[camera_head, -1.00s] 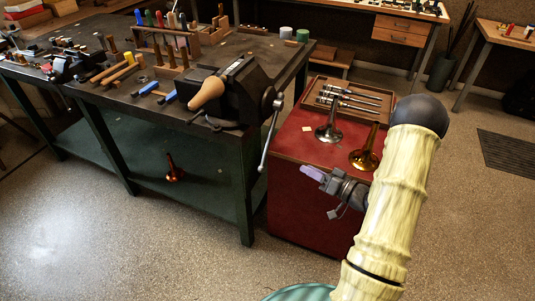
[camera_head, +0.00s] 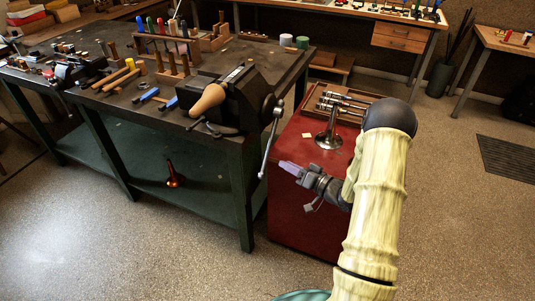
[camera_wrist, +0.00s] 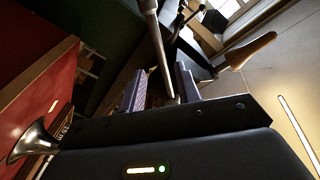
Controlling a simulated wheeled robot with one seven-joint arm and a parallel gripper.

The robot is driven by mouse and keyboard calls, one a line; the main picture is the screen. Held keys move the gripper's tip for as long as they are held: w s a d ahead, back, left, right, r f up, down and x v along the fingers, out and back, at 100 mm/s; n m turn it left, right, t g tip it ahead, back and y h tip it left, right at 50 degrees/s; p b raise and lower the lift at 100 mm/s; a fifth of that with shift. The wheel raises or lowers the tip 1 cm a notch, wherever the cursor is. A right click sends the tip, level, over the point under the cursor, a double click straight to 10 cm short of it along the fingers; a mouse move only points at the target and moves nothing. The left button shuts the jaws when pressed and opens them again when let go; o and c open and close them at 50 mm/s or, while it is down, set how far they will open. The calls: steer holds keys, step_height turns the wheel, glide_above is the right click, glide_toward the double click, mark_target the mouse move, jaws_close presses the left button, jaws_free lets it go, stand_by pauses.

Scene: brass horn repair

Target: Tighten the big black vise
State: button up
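The big black vise (camera_head: 243,97) is mounted at the near right corner of the dark workbench, with a tan wooden piece (camera_head: 208,100) at its jaws. Its long metal handle bar (camera_head: 269,145) hangs down at a slant off the bench's right end. My gripper (camera_head: 285,166) is just right of the bar's lower part in the head view, pointing left. In the wrist view my gripper (camera_wrist: 161,88) is open, its two purple-grey pads apart, and the handle bar (camera_wrist: 158,48) shows between them in the picture. I cannot tell whether the bar is within finger reach.
A red cabinet (camera_head: 291,218) stands right of the bench, beneath my forearm. It carries a tray (camera_head: 312,105) of metal parts and a silver bell (camera_head: 329,135). A copper-coloured horn piece (camera_head: 174,172) stands on the green lower shelf. Floor in front is clear.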

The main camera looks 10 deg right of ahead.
mark_target(267, 157)
steer(key=x, duration=0.9)
steer(key=shift+w+a+p, duration=0.1)
steer(key=shift+p, duration=0.3)
steer(key=shift+c, duration=0.4)
jaws_close()
